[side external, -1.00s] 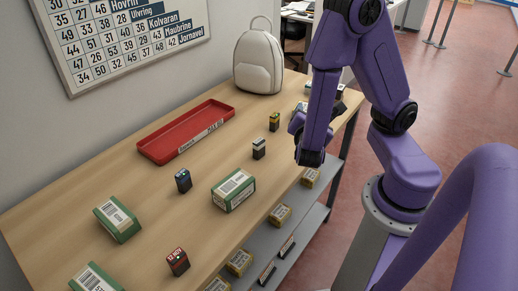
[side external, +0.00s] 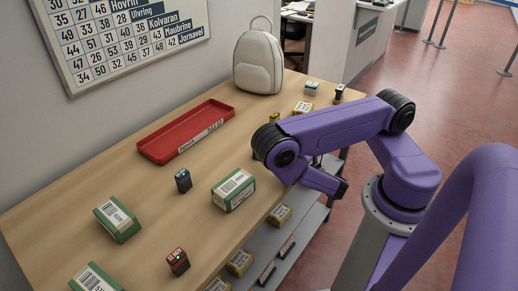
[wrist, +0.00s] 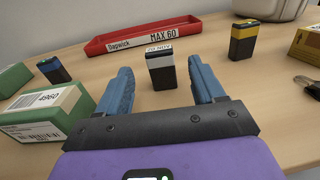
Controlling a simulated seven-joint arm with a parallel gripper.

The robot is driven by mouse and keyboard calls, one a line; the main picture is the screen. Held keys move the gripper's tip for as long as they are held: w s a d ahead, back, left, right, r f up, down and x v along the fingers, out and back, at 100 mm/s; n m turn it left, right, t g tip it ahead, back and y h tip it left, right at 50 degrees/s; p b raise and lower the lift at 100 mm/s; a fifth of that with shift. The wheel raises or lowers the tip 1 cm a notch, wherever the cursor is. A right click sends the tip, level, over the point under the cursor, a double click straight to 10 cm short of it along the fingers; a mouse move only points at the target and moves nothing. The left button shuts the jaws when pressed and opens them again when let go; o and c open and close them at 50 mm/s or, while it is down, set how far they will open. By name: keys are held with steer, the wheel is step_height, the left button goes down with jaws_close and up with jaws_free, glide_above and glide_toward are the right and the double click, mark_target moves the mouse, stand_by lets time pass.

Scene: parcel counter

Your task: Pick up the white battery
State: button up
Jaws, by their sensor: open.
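The white battery (wrist: 162,72) stands upright on the counter in the wrist view, a small block with a pale upper part and a black lower part. My gripper (wrist: 160,66) is open, with one blue finger to the left and one to the right in the picture. The battery shows between and beyond the fingertips, with a gap on both sides; I see no contact. In the side view my arm hides the battery, and the fingers cannot be made out.
A green box (wrist: 50,110) lies close left of my left finger. A dark blue battery (wrist: 54,70), a yellow-topped battery (wrist: 243,42), a yellow box (wrist: 305,47) and a binder clip (wrist: 307,84) stand around. A red tray (side external: 161,153) and a white backpack (side external: 258,65) are behind.

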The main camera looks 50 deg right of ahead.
steer(key=shift+w+d, duration=0.15)
steer(key=shift+w, duration=1.7)
steer(key=shift+w+d, duration=0.15)
steer(key=shift+w, duration=1.65)
steer(key=c, duration=1.1)
